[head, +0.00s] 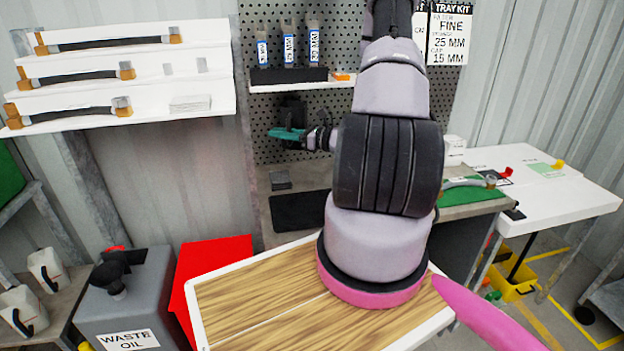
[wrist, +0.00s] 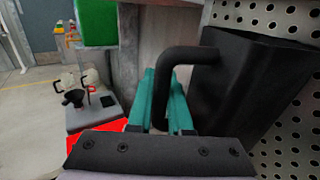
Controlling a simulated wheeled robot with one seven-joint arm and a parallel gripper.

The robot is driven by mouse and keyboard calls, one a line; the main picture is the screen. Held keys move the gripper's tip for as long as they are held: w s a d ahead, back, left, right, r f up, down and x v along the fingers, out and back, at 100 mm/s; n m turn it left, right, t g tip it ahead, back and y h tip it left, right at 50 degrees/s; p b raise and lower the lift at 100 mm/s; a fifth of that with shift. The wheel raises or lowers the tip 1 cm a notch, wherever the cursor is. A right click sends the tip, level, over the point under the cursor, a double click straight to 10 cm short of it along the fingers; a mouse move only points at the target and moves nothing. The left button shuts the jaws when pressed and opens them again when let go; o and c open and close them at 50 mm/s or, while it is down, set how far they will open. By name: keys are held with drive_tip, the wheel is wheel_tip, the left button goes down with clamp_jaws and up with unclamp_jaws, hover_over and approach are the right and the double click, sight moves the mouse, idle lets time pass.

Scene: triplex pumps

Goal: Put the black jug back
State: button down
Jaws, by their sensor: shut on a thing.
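The black jug (wrist: 245,80) fills the right of the wrist view, close to the pegboard. Its curved handle (wrist: 165,80) runs down between the two teal fingers of my gripper (wrist: 163,100), which is shut on it. In the head view my gripper (head: 287,134) is in front of the pegboard, above the bench, and the jug (head: 292,108) shows small and dark just above it, below the shelf with the bottles. The jug's base and most of its far side are hidden. I cannot tell whether the jug touches the pegboard.
The pegboard (head: 262,150) stands behind the jug. A shelf (head: 300,87) with blue-labelled bottles is just above. A black mat (head: 303,211) lies on the bench below. A grey waste oil container (head: 130,300) and a red box (head: 215,255) stand at lower left.

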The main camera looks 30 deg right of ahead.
drive_tip(key=s+d+f+n+g+y, duration=0.2)
drive_tip(key=s+d+n+g+y, duration=0.2)
drive_tip(key=s+d+g, duration=0.15)
drive_tip(key=shift+d+f, duration=0.15)
drive_tip(key=shift+f, duration=1.45)
drive_tip(key=shift+d+f, duration=0.15)
drive_tip(key=shift+f, duration=1.45)
drive_tip(key=shift+d+f, duration=0.15)
drive_tip(key=shift+f, duration=1.45)
drive_tip(key=shift+f, duration=0.1)
drive_tip(key=shift+f, duration=0.1)
drive_tip(key=c, duration=0.8)
unclamp_jaws()
drive_tip(key=shift+c, duration=0.2)
